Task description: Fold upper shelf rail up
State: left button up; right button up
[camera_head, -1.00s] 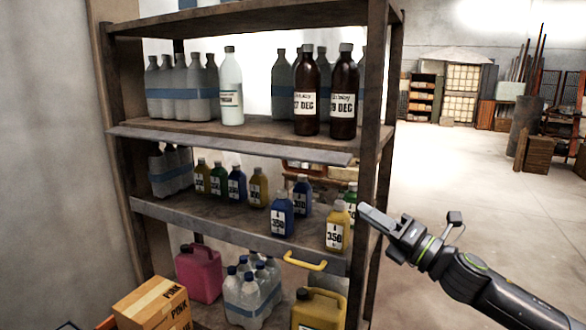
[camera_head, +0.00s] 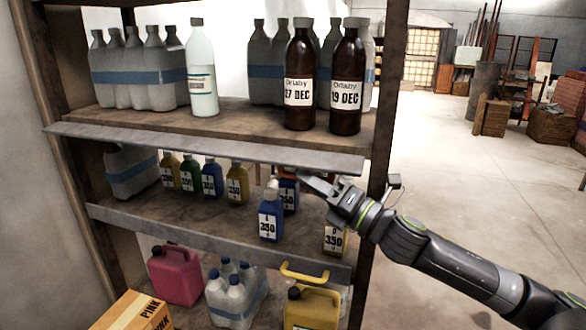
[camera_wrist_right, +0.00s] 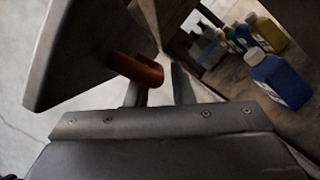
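The upper shelf rail (camera_head: 200,146) is a long grey metal strip along the front edge of the upper shelf. It sticks outward, nearly flat. In the right wrist view it is the large dark slab (camera_wrist_right: 75,45) at upper left. An orange-brown handle (camera_wrist_right: 137,69) shows under it there. My right gripper (camera_head: 308,180) is just below the rail, right of its middle. In the right wrist view its fingers (camera_wrist_right: 160,90) are apart, with the handle close to the left finger. I cannot tell whether they touch. My left gripper is out of view.
Brown bottles (camera_head: 345,85) and a white bottle (camera_head: 201,75) stand on the upper shelf. Blue bottles (camera_head: 269,220) stand on the middle shelf, near my right gripper. The lower rail (camera_head: 180,235) has a yellow handle (camera_head: 303,275). The floor at right is open.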

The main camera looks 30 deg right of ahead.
jog(key=shift+w+a, duration=0.15)
jog(key=shift+w, duration=0.25)
jog(key=shift+s+r, duration=0.2)
jog(key=shift+s, duration=0.25)
jog(key=shift+c, duration=0.4)
grip_shut()
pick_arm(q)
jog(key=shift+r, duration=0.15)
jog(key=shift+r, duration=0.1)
pick_arm(e)
jog(key=shift+r, duration=0.1)
